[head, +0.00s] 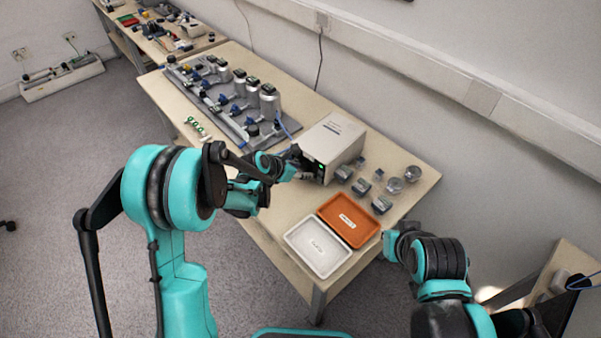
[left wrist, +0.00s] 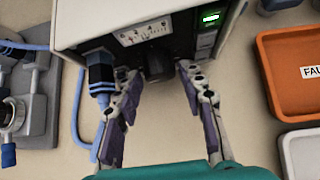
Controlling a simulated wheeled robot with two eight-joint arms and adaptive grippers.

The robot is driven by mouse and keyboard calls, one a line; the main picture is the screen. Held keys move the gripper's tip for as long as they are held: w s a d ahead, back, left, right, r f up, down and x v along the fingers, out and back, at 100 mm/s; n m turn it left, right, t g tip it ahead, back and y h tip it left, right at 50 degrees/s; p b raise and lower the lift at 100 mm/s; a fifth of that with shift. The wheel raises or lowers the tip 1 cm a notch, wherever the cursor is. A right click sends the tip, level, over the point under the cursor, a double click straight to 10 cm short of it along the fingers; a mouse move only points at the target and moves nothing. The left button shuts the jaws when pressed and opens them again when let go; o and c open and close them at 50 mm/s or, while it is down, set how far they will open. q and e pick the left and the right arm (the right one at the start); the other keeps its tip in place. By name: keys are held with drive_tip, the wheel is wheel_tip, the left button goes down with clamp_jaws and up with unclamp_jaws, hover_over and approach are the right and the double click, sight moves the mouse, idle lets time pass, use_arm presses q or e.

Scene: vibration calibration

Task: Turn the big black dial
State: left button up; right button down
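The big black dial (left wrist: 155,65) is on the front panel of a beige box-shaped instrument (head: 337,138). In the left wrist view the dial lies between the fingertips of my left gripper (left wrist: 157,74). The two fingers are spread, one on each side of the dial, with a visible gap to it. In the head view my left gripper (head: 298,163) is at the instrument's front, and the dial cannot be made out there. My right arm is at the lower right; its gripper (head: 391,246) shows only partly beside the table edge.
A blue plug and cable (left wrist: 100,78) are at the panel, close to my left finger. An orange tray (head: 372,228) and a white tray (head: 296,241) lie at the table's near end. Several small parts stand right of the instrument. A pump rig (head: 222,106) stands behind left.

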use_arm(q)
drive_tip(key=c, duration=0.9)
drive_tip(key=shift+d, duration=0.1)
drive_tip(key=shift+s+d+m+t+y, duration=0.1)
drive_tip(key=shift+d+m+t+y, duration=0.05)
drive_tip(key=shift+m+t+y, duration=0.6)
drive_tip(key=shift+s+d+f+m+t+y, duration=0.1)
drive_tip(key=shift+m+t+y, duration=0.65)
drive_tip(key=shift+t+y, duration=0.35)
drive_tip(key=o, duration=0.9)
